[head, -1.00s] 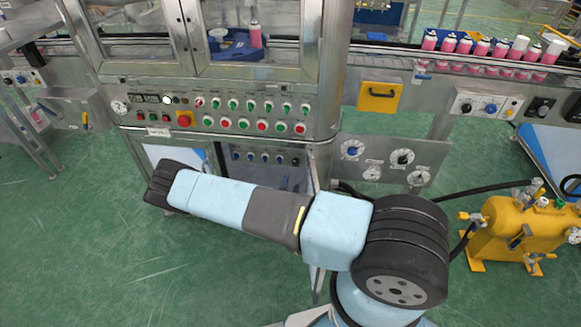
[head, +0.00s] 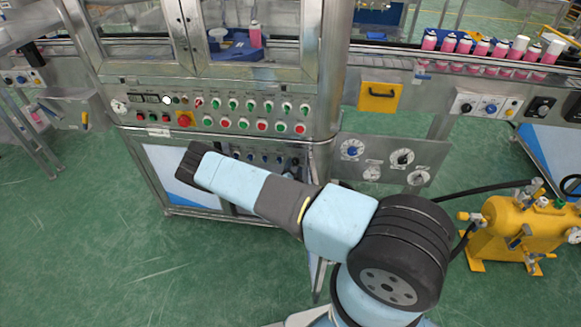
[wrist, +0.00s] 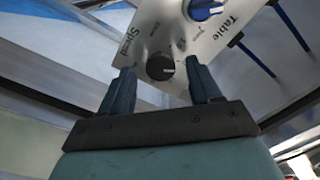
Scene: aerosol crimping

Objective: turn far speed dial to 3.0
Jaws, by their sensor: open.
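In the wrist view a black round knob (wrist: 160,67) sits on a pale panel (wrist: 140,22) with the printed words "Speed" and "Table". A light mark shows on the knob, but I cannot read its setting. A blue knob (wrist: 203,8) is above it, cut by the frame's edge. My gripper (wrist: 160,84) is open, and its two dark fingers stand either side of the black knob in the picture. The fingers' depth relative to the knob is unclear.
A control panel with rows of green and red buttons (head: 262,126) is on the machine. A plate with several dials (head: 430,153) stands right of it. A small panel with black and blue knobs (head: 478,97) is under the conveyor. A yellow tank (head: 515,232) stands at the right.

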